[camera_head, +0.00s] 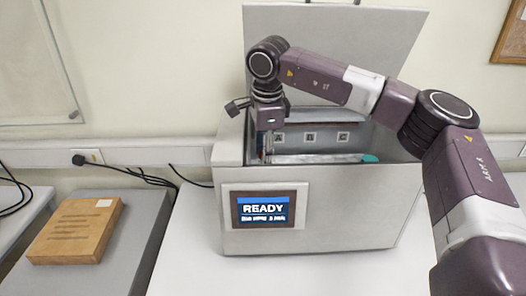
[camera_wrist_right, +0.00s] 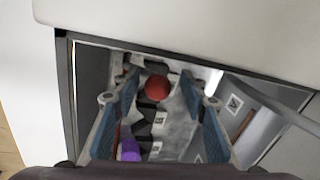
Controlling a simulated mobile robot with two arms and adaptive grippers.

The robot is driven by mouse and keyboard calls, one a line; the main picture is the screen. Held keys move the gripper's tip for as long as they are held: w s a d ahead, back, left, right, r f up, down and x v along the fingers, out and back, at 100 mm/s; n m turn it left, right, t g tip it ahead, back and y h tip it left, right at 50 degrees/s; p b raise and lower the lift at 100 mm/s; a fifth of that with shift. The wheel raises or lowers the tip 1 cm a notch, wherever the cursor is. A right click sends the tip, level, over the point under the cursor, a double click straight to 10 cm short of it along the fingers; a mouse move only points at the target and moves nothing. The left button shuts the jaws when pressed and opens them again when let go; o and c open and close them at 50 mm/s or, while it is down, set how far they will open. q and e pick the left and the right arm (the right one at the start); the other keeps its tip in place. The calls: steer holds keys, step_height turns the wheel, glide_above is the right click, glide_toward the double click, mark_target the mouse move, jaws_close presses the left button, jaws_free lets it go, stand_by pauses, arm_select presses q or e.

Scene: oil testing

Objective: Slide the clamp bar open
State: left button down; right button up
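The white tester (camera_head: 320,205) stands on the table with its lid (camera_head: 335,45) up and its front screen (camera_head: 263,210) reading READY. My right gripper (camera_head: 268,153) points down into the tester's opening, near its left end. In the right wrist view my right gripper (camera_wrist_right: 160,88) has its two blue-padded fingers apart. A red ball-shaped knob (camera_wrist_right: 157,88) shows between the fingertips, with a gap on each side. I cannot tell how deep it lies. A purple cylinder (camera_wrist_right: 129,150) lies lower, by the left finger. I cannot make out the clamp bar clearly. My left gripper is out of view.
The opening's dark rim (camera_wrist_right: 66,100) and inner walls surround the gripper closely. Small marker tags (camera_head: 310,136) line the inside back wall. A teal piece (camera_head: 370,158) shows at the opening's right. A brown box (camera_head: 77,230) lies on a grey surface at left. Cables run along the wall.

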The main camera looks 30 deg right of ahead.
steer(key=shift+s, duration=0.15)
jaws_close()
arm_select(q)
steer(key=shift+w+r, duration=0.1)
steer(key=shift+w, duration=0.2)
